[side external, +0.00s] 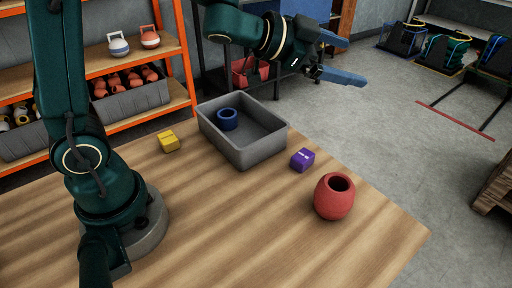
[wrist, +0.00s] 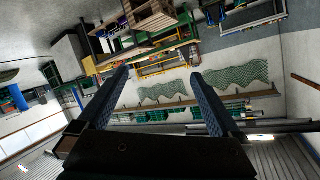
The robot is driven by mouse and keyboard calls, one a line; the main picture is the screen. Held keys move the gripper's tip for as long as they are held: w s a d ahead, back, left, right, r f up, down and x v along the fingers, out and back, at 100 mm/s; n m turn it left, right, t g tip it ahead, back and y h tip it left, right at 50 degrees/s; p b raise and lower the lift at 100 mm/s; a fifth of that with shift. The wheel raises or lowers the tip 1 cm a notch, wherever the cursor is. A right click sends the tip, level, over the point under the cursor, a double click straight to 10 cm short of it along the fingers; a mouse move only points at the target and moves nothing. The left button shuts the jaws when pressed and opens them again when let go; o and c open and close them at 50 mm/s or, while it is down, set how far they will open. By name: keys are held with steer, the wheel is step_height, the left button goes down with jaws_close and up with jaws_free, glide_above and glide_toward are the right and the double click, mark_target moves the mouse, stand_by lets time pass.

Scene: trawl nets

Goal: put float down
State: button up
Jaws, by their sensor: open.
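My gripper (side external: 341,58) is raised above the far side of the table, its two blue fingers spread apart with nothing between them. In the wrist view my gripper (wrist: 159,75) is also open and empty, facing out into the room. A red, rounded, hollow float (side external: 334,197) stands upright on the table at the right, apart from my gripper. A blue ring-shaped piece (side external: 228,119) sits inside the grey bin (side external: 245,156), toward its left end. I cannot tell which of these two the task calls the float. Neither shows in the wrist view.
A yellow block (side external: 168,141) lies left of the bin and a purple block (side external: 302,159) right of it. The front of the wooden table (side external: 230,225) is clear. An orange-framed shelf (side external: 150,112) with more floats stands behind at the left.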

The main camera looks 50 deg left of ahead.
steer(key=s+a+r+n+y, duration=0.2)
steer(key=s+a+n+y, duration=0.3)
steer(key=a, duration=0.1)
steer(key=s+f+n+g, duration=0.1)
steer(key=s+f+g, duration=0.3)
steer(key=s, duration=0.6)
steer(key=s+d+f+n+g, duration=0.1)
steer(key=s+f+n+g, duration=0.1)
steer(key=s, duration=0.8)
step_height(320, 180, down, 2)
steer(key=shift+f+n+g, duration=0.1)
steer(key=shift+n+g, duration=0.2)
steer(key=shift+g, duration=0.6)
